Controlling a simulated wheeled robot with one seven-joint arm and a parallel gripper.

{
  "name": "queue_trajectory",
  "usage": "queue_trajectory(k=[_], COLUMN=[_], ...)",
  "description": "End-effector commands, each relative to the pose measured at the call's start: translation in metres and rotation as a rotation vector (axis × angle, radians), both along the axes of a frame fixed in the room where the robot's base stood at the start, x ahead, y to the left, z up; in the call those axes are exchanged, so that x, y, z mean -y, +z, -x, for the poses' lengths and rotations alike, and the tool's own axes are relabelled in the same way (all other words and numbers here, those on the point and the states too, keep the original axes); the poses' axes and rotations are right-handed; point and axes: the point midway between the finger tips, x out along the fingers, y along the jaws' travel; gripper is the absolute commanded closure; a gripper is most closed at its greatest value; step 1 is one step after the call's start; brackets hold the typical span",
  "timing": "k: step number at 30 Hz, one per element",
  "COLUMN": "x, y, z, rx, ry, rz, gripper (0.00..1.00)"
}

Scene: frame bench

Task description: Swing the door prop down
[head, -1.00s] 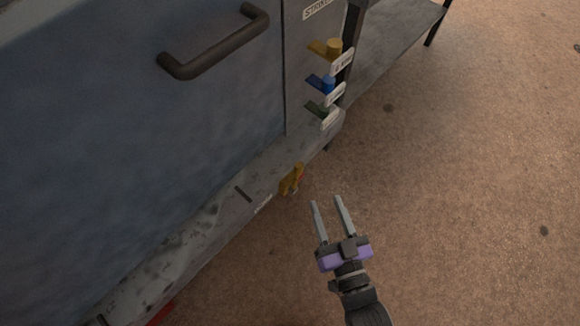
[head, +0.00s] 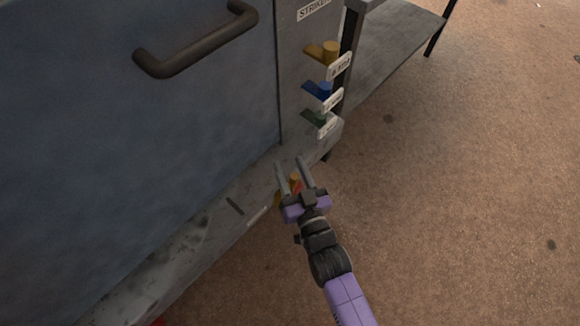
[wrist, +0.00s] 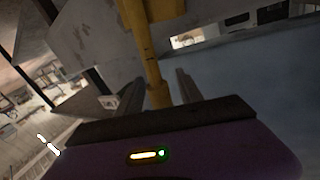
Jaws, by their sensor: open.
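The door prop (head: 294,179) is a small yellow piece with a red part, on the grey bottom rail below the blue door (head: 190,110). My gripper (head: 290,161) is open at the prop and partly hides it; the prop shows between the fingers in the head view. In the wrist view, a yellow bar (wrist: 145,45) runs down between the open fingers of my gripper (wrist: 158,82). I cannot tell whether either finger touches it.
A dark handle (head: 195,50) sticks out from the door. Yellow (head: 328,52), blue (head: 322,90) and green (head: 316,118) labelled levers stand on the post above my gripper. A grey bench (head: 400,45) is behind. The brown floor (head: 460,200) at right is clear.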

Motion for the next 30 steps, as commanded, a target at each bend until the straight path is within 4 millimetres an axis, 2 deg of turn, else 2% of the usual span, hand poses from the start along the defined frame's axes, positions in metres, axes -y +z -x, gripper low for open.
queue_trajectory(k=[9,15,16,30], x=[-0.0012,-0.0011,-0.0011,-0.001], y=[0.0004,0.0004,0.0004,0.0003], z=[-0.0027,-0.0026,-0.0025,-0.0023], rx=[0.0,0.0,0.0,0.0], ry=[0.0,0.0,0.0,0.0], rz=[0.0,0.0,0.0,0.0], gripper=[0.59,0.98,1.0,1.0])
